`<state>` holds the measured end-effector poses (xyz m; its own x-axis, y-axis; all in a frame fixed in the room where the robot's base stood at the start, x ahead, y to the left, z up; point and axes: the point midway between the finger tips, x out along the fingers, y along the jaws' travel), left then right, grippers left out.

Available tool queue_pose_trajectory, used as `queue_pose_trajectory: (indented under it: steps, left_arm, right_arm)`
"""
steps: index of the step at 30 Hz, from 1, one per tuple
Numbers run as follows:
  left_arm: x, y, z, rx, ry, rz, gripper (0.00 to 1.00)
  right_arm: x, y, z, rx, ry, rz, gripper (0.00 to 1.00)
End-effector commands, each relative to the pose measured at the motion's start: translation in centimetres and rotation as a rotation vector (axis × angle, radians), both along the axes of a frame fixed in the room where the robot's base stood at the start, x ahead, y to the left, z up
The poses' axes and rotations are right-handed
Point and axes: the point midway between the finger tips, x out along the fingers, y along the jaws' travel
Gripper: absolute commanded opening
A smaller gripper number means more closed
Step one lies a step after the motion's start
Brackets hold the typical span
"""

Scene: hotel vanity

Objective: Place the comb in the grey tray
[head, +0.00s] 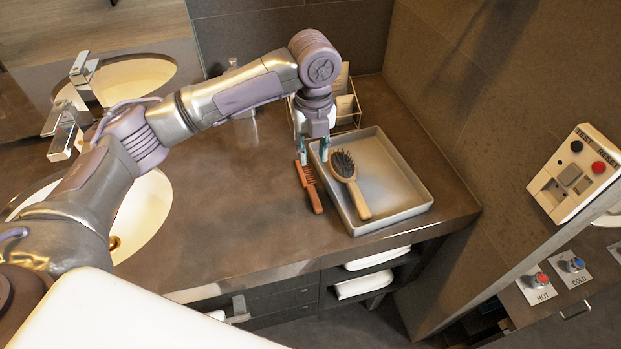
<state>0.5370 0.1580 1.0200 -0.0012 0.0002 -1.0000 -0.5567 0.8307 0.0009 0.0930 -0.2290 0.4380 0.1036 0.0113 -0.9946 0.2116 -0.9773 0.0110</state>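The orange-brown comb (309,188) lies on the dark counter, just left of the grey tray (409,209). My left gripper (313,153) points down over the far end of the comb and the tray's far left corner. Its two teal-tipped fingers are apart, with nothing seen between them. The left fingertip is close to the comb's far end; I cannot tell whether they touch. My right gripper is not in view.
A wooden hairbrush (349,184) is in the tray, toward its left side. The tray's right part is bare. A wire rack (347,113) stands behind the tray by the wall. A sink (145,215) is at left. Counter left of the comb is clear.

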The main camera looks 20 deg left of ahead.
Motion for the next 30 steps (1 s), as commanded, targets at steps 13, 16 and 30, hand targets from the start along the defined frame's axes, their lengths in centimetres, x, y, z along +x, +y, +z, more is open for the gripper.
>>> queue_pose_trajectory:
  steps: [13, 16, 30]
  left_arm:
    - [-0.1, 0.0, -6.0, 0.001, 0.000, 0.002, 0.33]
    - [-0.2, 0.1, -7.0, 0.001, 0.002, 0.003, 0.33]
    - [-0.3, 0.2, -11.1, -0.001, -0.003, 0.002, 0.33]
  right_arm:
    - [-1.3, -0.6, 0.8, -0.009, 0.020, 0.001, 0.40]
    - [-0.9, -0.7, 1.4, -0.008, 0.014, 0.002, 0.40]
    - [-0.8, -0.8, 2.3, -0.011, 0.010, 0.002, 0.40]
